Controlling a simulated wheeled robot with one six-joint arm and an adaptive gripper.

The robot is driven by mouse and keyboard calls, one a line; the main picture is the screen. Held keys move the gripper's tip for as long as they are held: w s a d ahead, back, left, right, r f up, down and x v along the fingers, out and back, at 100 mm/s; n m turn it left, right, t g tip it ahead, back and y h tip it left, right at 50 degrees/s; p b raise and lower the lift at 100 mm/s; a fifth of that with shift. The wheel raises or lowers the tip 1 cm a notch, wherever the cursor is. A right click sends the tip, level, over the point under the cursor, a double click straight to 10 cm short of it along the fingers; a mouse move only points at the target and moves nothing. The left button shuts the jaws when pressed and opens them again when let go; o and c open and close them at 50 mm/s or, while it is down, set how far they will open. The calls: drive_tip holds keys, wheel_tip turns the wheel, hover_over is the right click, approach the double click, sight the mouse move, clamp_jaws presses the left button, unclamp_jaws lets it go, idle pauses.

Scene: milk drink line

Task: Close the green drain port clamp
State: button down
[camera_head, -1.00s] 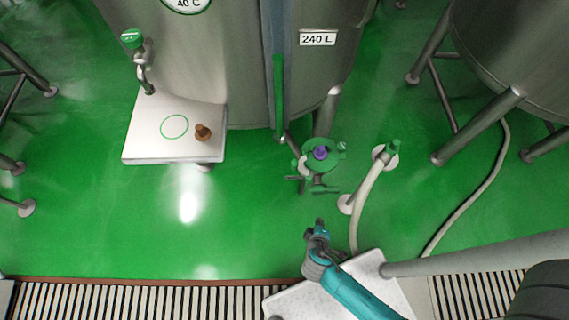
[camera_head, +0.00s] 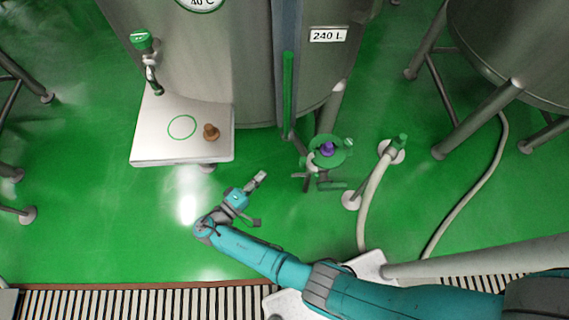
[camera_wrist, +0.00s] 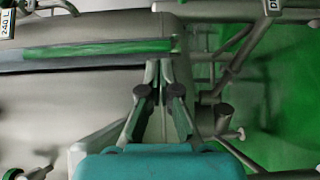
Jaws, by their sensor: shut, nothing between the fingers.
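The green drain port clamp (camera_head: 338,146) sits low in front of the tank in the head view, a green ring around a purple piece (camera_head: 327,148). Small handles stick out beside and below it. From this height I cannot tell how far the clamp is open. My gripper (camera_head: 261,177) is to the left of the clamp and a little nearer the front, apart from it. In the wrist view my gripper (camera_wrist: 160,68) has its fingertips together with nothing between them. I cannot make out the clamp clearly in the wrist view.
The tank (camera_head: 240,60) stands behind, with a green vertical strip (camera_head: 288,95). A white shelf (camera_head: 160,140) with a brown piece (camera_head: 211,132) is at the left. A pale hose (camera_head: 370,200) with a green end rises right of the clamp. Open green floor lies left of the gripper.

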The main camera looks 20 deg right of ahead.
sight(308, 162)
drive_tip(key=w+d, duration=0.1)
drive_tip(key=d, duration=1)
drive_tip(key=shift+w+d, duration=0.2)
drive_tip(key=shift+s, duration=0.1)
